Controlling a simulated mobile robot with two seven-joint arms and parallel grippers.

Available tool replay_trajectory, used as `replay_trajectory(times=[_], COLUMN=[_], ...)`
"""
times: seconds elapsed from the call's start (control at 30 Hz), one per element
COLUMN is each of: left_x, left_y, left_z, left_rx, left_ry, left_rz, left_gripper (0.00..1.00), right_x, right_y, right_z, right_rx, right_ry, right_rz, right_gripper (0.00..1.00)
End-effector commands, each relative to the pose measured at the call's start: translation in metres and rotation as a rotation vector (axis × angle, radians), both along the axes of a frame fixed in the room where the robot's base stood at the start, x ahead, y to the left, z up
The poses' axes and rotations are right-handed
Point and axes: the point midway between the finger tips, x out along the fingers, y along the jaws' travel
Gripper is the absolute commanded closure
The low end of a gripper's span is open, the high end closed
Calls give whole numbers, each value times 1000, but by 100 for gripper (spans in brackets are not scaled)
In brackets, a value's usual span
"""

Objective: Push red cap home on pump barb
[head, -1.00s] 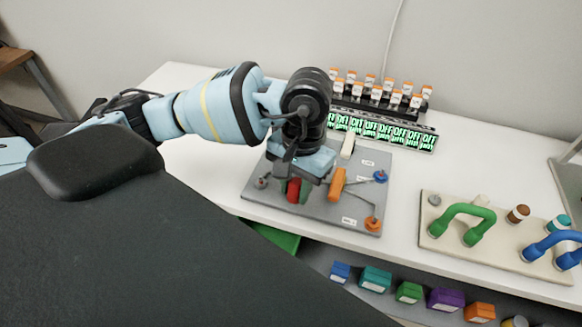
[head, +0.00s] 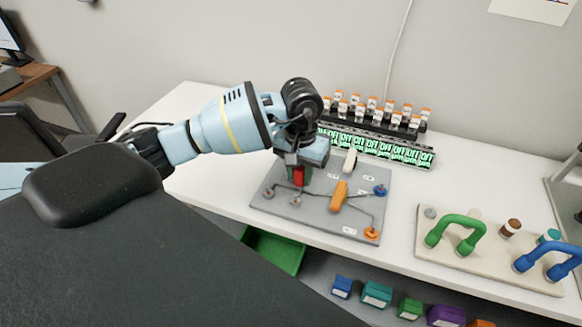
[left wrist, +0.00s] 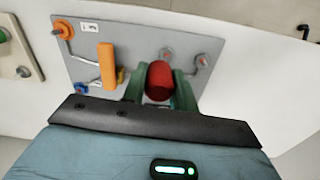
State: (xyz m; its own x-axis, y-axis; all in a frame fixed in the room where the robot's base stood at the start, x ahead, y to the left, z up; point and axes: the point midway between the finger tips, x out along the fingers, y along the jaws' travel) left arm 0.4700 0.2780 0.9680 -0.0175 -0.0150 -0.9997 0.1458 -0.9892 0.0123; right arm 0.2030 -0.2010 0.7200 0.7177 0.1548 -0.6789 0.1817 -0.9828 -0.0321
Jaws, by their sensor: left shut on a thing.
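My left gripper (head: 299,178) is shut on the red cap (head: 298,176), with one green finger on each side in the left wrist view (left wrist: 159,88). There the red cap (left wrist: 159,77) hangs in front of the grey pump board (left wrist: 135,42). Two small grey barbs with reddish centres show beyond it, one above the cap (left wrist: 166,54) and one to its right (left wrist: 202,61). In the head view these barbs (head: 268,192) (head: 296,200) stand bare in front of the gripper. The cap looks apart from both. My right gripper is not in view.
The board also carries an orange handle (head: 339,196), a blue cap (head: 380,190) and an orange cap (head: 372,233). Vial racks with lit displays (head: 375,146) stand behind. A panel with green and blue handles (head: 487,260) is at right. Table left of the board is clear.

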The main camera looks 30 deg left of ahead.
Motion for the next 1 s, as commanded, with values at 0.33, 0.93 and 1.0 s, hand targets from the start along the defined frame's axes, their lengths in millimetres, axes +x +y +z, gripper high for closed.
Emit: replay_trajectory(times=[0.33, 0.93, 1.0], left_x=[13, 12, 12], left_y=[20, 20, 20], left_z=[-6, -24, -30], left_rx=[14, 17, 17], left_ry=[-17, -10, -10], left_rz=[26, 69, 69], left_gripper=[93, 93, 93], right_x=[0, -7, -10], right_y=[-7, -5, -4], right_z=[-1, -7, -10], right_rx=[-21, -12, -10], right_ry=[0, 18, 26], right_rz=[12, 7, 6], right_gripper=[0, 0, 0])
